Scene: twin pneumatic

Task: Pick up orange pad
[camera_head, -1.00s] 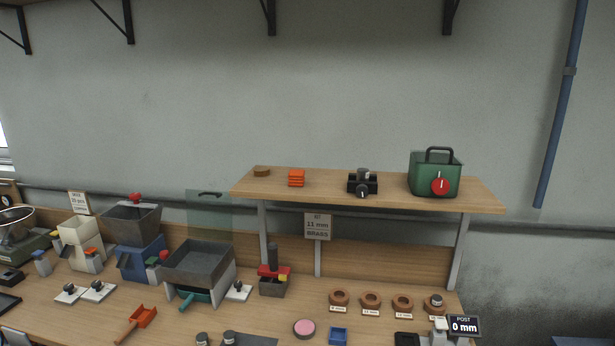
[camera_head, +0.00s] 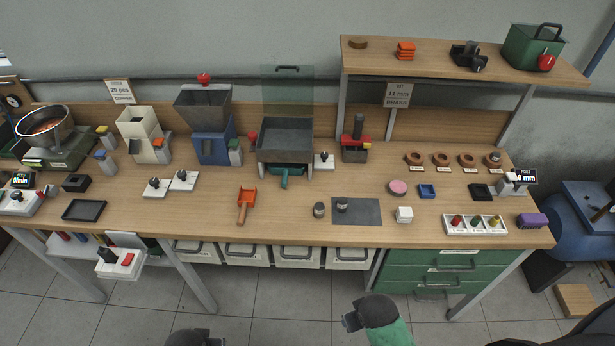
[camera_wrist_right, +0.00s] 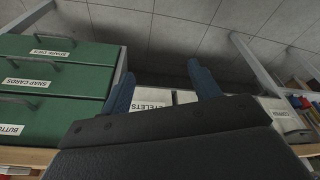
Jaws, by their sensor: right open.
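Several orange pads (camera_head: 405,50) lie in a small stack on the raised wooden shelf, left of its middle. My right gripper (camera_head: 350,321) is low in the head view, in front of the bench and far below the shelf. In the right wrist view my right gripper (camera_wrist_right: 163,88) shows two blue fingers spread apart with nothing between them. My left gripper (camera_head: 195,337) is only partly in view at the bottom edge, and its fingers cannot be made out.
On the shelf (camera_head: 370,63) are a brown disc (camera_head: 358,44), a black device (camera_head: 468,56) and a green box (camera_head: 533,47). Below stands a crowded bench with hoppers and small parts. Green drawers (camera_head: 450,272) and white bins (camera_head: 297,257) sit under the bench.

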